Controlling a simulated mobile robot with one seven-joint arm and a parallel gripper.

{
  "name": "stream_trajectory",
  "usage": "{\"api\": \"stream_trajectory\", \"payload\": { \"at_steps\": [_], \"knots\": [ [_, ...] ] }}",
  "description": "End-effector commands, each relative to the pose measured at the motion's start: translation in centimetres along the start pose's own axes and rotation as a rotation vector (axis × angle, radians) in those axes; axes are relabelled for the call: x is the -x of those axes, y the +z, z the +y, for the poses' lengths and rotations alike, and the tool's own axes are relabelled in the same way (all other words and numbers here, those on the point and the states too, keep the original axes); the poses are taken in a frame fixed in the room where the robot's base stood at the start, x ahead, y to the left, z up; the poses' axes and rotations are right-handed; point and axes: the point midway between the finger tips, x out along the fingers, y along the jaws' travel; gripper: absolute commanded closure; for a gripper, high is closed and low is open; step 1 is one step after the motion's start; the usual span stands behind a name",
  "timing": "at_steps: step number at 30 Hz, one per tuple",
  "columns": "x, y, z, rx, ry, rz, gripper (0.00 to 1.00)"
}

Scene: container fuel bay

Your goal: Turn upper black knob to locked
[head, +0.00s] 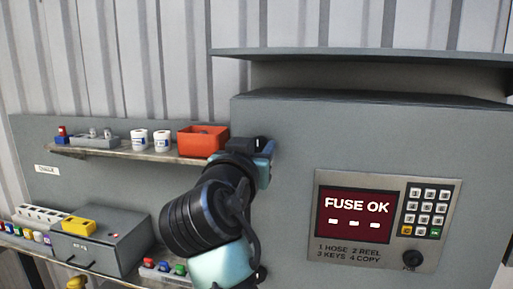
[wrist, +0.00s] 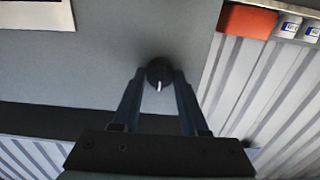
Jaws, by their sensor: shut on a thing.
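The upper black knob (wrist: 160,70) shows in the wrist view on a grey cabinet face, with a white pointer mark on its near side toward the bottom of the picture. My gripper (wrist: 159,78) is shut on it, one dark finger on each side. In the head view my gripper (head: 262,147) is at the upper left of the grey cabinet (head: 300,130), and it hides the knob there. I see no readable lock label by the knob.
A keypad panel (head: 335,240) reads "FUSE OK", with a lower black knob (head: 411,258) at its corner. Left of the cabinet, a shelf (head: 120,152) holds an orange bin (head: 200,141) and white tubs (head: 140,138). Below stands a grey box (head: 100,245) with a yellow item (head: 78,226).

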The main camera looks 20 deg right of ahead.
Motion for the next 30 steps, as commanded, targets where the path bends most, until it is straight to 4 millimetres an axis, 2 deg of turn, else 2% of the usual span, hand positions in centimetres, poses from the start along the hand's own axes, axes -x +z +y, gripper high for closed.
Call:
{"api": "stream_trajectory", "payload": {
  "at_steps": [1, 2, 3, 16, 30],
  "knots": [
    [0.0, 0.01, 0.0, 0.0, 0.0, 0.0, 0.93],
    [0.01, 0.01, -0.01, 0.0, 0.0, 0.0, 0.99],
    [0.01, 0.01, 0.0, 0.0, 0.0, 0.0, 1.0],
    [-0.01, 0.06, -0.01, 0.077, 0.0, -0.001, 1.0],
    [-0.01, 0.12, -0.2, 0.468, -0.001, -0.002, 1.0]
  ]
}}
